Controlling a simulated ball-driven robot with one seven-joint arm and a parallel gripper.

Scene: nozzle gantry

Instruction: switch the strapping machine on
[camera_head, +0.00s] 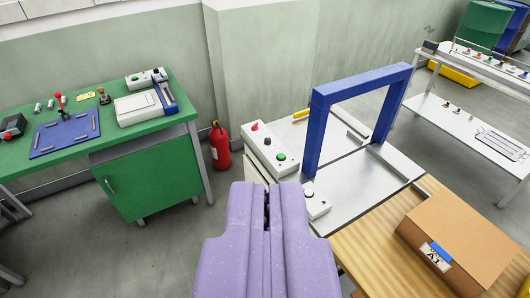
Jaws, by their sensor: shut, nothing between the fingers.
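The strapping machine stands right of centre, a pale metal table (345,190) with a blue arch (318,130) over it. Along its left edge is a light control box (268,150). The box carries a red knob (255,127), a small dark control (267,141) and a green button (281,157). A separate small box with a round pale button (309,188) sits nearer to me. My purple gripper (268,188) is shut and empty at the bottom centre. In the picture its tips appear just below the control box, apart from the green button; the depth between them is unclear.
A cardboard box (445,240) lies on a wooden surface (375,255) at lower right. A red fire extinguisher (220,148) stands by the wall. A green workbench (150,172) with tools is at left. A white shelf table (480,130) is at right. Grey floor lies open at lower left.

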